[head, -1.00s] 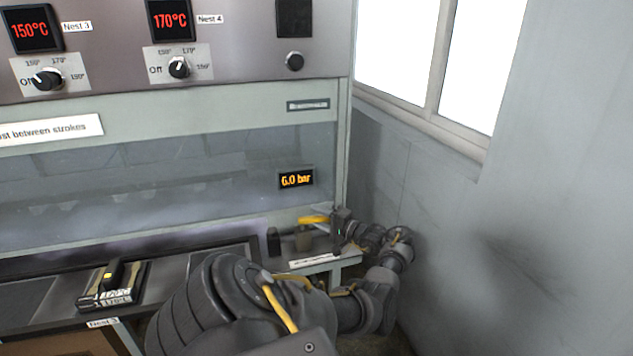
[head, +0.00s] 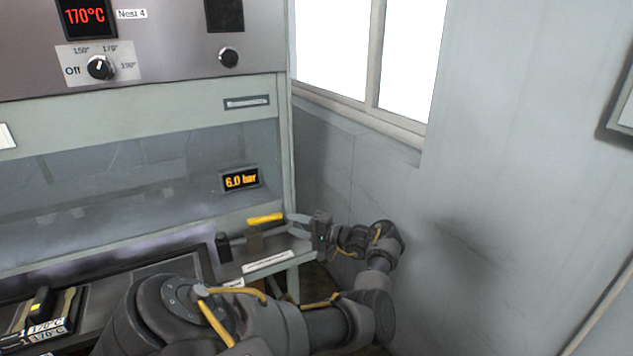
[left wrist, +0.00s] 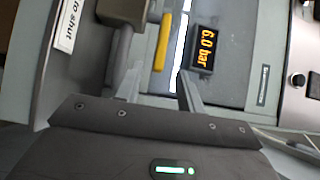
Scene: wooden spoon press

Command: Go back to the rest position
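My left gripper (head: 288,224) is at the right end of the press, its fingers pointing left toward a yellow-handled lever (head: 265,219) on a small block (head: 254,241). In the left wrist view my left gripper (left wrist: 152,72) shows two fingers spread apart with nothing held between them. The yellow handle (left wrist: 163,42) lies beyond the gap, and the block (left wrist: 122,10) is beyond the left finger. Whether that finger touches anything is unclear. My left arm fills the bottom of the head view. My right gripper is not in view.
The press has a clear guard (head: 110,175), a "6.0 bar" display (head: 240,180) and a temperature knob (head: 100,67). A grey wall (head: 500,200) stands close right of my arm, with a window (head: 335,45) above.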

